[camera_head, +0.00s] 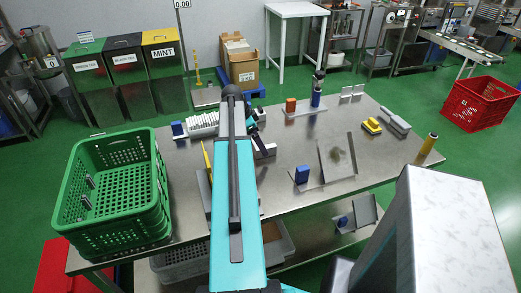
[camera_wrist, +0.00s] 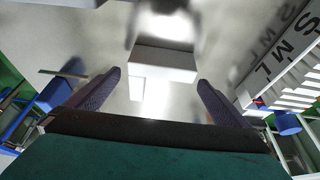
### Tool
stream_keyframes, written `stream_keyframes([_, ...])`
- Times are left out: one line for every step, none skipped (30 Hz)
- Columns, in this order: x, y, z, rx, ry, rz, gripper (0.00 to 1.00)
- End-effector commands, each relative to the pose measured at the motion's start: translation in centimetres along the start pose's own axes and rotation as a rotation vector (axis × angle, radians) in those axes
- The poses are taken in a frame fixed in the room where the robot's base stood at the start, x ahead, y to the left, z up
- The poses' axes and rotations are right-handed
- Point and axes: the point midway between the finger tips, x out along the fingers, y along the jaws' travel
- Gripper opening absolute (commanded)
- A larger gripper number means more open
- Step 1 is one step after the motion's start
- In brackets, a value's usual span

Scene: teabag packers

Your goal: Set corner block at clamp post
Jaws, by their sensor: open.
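My gripper (camera_wrist: 159,78) is open, with its two dark fingers spread wide in the wrist view. A white L-shaped block (camera_wrist: 163,62), which looks like the corner block, lies just beyond and between the fingertips, not gripped. In the head view my arm covers much of this spot, and my gripper (camera_head: 262,142) is low over the middle of the metal table. An upright blue-and-black post (camera_head: 317,93), possibly the clamp post, stands on a plate at the table's back, right of my gripper. An orange block (camera_head: 290,105) stands on the same plate.
On the metal table (camera_head: 225,180), a white ribbed rack (camera_head: 203,123) stands left of my arm. A tilted panel (camera_head: 337,156) and blue block (camera_head: 302,174) stand right. A green crate (camera_head: 115,165) is at the left end; yellow and grey items (camera_head: 372,126) lie right.

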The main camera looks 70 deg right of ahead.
Motion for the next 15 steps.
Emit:
stream_keyframes([-0.01, 0.01, -0.01, 0.0, 0.0, 0.0, 1.0])
stream_keyframes([-0.01, 0.01, -0.02, 0.0, 0.0, 0.0, 1.0])
stream_keyframes([-0.01, 0.01, -0.02, 0.0, 0.0, 0.0, 0.95])
stream_keyframes([-0.01, 0.01, -0.02, 0.0, 0.0, 0.0, 0.9])
stream_keyframes([-0.01, 0.01, -0.02, 0.0, 0.0, 0.0, 0.85])
stream_keyframes([-0.01, 0.01, -0.03, 0.0, 0.0, 0.0, 0.78])
stream_keyframes([-0.01, 0.01, -0.03, 0.0, 0.0, 0.0, 0.73])
stream_keyframes([-0.01, 0.01, -0.03, 0.0, 0.0, 0.0, 0.68])
stream_keyframes([-0.01, 0.01, -0.03, 0.0, 0.0, 0.0, 0.61])
stream_keyframes([0.0, 0.02, -0.03, 0.0, 0.0, 0.0, 0.56])
stream_keyframes([0.0, 0.02, -0.03, 0.0, 0.0, 0.0, 0.51])
stream_keyframes([-0.03, 0.01, -0.06, 0.0, 0.0, 0.0, 0.45])
stream_keyframes([-0.03, 0.01, -0.06, 0.0, 0.0, 0.0, 0.45])
stream_keyframes([-0.03, 0.02, -0.06, 0.001, 0.0, 0.0, 0.45])
stream_keyframes([-0.03, 0.02, -0.06, 0.001, 0.0, 0.0, 0.45])
